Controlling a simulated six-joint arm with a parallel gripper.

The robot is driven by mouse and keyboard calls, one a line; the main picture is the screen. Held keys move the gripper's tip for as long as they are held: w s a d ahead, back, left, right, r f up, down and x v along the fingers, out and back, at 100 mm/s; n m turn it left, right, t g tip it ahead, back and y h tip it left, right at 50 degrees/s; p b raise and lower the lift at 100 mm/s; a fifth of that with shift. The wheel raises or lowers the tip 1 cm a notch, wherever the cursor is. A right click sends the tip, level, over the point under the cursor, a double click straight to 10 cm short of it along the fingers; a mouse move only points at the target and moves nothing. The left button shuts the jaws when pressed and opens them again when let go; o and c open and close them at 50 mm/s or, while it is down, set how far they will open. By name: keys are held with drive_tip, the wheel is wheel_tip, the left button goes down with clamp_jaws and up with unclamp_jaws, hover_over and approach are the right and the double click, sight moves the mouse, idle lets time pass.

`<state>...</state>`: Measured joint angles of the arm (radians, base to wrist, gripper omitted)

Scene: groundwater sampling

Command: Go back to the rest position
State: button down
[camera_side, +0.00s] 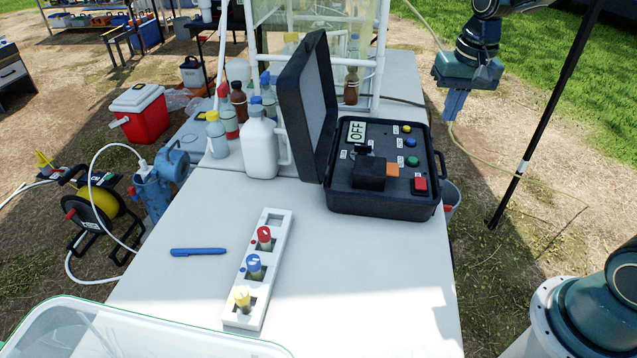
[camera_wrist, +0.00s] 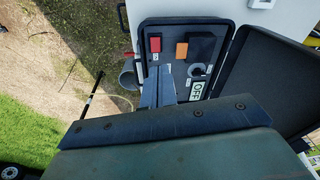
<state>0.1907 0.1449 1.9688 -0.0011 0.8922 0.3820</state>
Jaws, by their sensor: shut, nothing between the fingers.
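My gripper (camera_side: 454,105) hangs in the air at the upper right of the side view, beyond the table's right edge. Its blue fingers point down, are shut together and hold nothing. In the wrist view the shut fingers (camera_wrist: 158,88) show in front of the open black meter case. The case (camera_side: 380,208) stands on the white table with its lid up, and its display reads OFF. The case also shows in the wrist view (camera_wrist: 147,28), where my fingers and the gripper body hide part of its panel.
A white rack (camera_side: 247,318) holds red, blue and yellow-capped vials. A blue pen (camera_side: 198,251) lies left of it. A white jug (camera_side: 262,150) and several bottles stand behind. A clear bin (camera_side: 120,335) is at front left. A black pole (camera_side: 545,115) stands right of my gripper.

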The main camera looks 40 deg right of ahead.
drive_tip(key=s+a+r+n+t, duration=0.2)
drive_tip(key=s+a+r+n, duration=0.1)
drive_tip(key=s, duration=0.7)
drive_tip(key=s+a+r+n+t, duration=0.2)
drive_tip(key=s+a+r+n, duration=0.1)
drive_tip(key=s, duration=0.7)
drive_tip(key=shift+s+a+n, duration=0.3)
drive_tip(key=shift+s+a, duration=0.05)
drive_tip(key=shift+a, duration=0.35)
drive_tip(key=c, duration=2)
unclamp_jaws()
drive_tip(key=o, duration=0.6)
drive_tip(key=shift+w+r, duration=0.1)
drive_tip(key=shift+w, duration=0.1)
drive_tip(key=w+d+f+m+g, duration=0.1)
drive_tip(key=w+d+m+g, duration=0.15)
drive_tip(key=w, duration=0.55)
drive_tip(key=w+d+f+m+g, duration=0.1)
drive_tip(key=w+d+f+m, duration=0.15)
drive_tip(key=w, duration=0.45)
drive_tip(key=w+d+f+m+g, duration=0.1)
drive_tip(key=w+d+f+m, duration=0.1)
drive_tip(key=w+f, duration=0.3)
drive_tip(key=w+d+f+m+g, duration=0.1)
drive_tip(key=w+d+f+m, duration=0.1)
drive_tip(key=w+d+f, duration=0.3)
drive_tip(key=shift+w+f, duration=0.35)
drive_tip(key=shift+f, duration=0.6)
